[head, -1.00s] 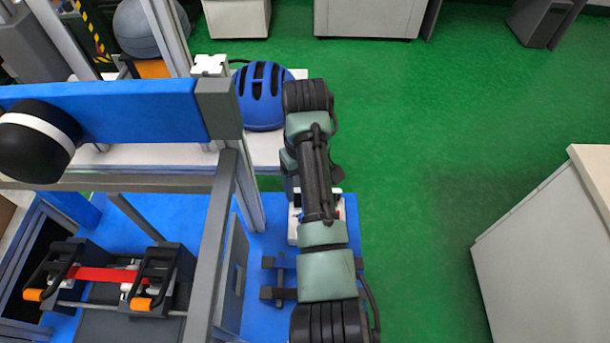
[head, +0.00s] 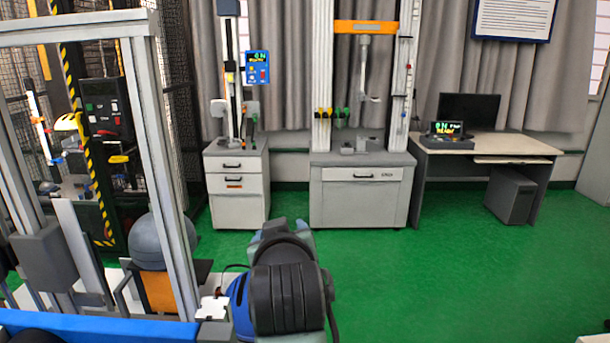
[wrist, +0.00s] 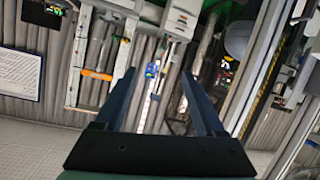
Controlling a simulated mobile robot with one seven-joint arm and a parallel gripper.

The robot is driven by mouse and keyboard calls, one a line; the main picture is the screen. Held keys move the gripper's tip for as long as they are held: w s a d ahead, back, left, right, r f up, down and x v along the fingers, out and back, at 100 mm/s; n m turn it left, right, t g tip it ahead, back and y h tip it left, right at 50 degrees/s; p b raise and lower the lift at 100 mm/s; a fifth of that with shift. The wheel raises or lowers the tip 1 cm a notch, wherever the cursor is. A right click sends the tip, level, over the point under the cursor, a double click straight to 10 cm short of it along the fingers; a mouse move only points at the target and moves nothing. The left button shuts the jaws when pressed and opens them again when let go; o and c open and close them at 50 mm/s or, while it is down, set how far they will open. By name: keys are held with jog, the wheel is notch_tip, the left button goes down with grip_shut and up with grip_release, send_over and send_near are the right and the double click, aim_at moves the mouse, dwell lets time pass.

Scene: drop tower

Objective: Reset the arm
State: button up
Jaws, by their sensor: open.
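My gripper (wrist: 158,78) shows in the wrist view, with its two long dark fingers apart and nothing between them. It points toward the far side of the room, where the curtains and test machines are. In the head view my arm rises at the bottom centre, its dark joint close to the camera, and the gripper itself cannot be made out there. The blue helmet (head: 239,301) is mostly hidden behind my arm, at the edge of the bench by the frame.
The metal drop-tower frame (head: 172,190) with its blue beam (head: 100,322) stands close on the left. A grey ball (head: 150,243) sits behind it. Cabinets, a tall test machine (head: 321,80) and a desk (head: 488,146) line the back. Green floor on the right is clear.

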jog(key=s+d+r+m+t+p, duration=0.1)
jog(key=s+r+t, duration=0.3)
jog(key=s+r, duration=0.3)
jog(key=s+d+r+m+t+h+p, duration=0.1)
jog(key=s+r+t, duration=0.3)
jog(key=r, duration=1.2)
jog(key=s+d+r+m+t+p, duration=0.1)
jog(key=s+r+t, duration=0.4)
jog(key=s+r, duration=0.6)
jog(key=shift+s+d+r+m+p, duration=0.15)
jog(key=shift+d+r+m+p, duration=0.25)
jog(key=shift+p, duration=0.2)
jog(key=shift+s+r, duration=0.15)
jog(key=shift+s, duration=0.05)
jog(key=shift+c, duration=1.5)
jog(key=shift+s, duration=0.1)
jog(key=shift+c, duration=0.3)
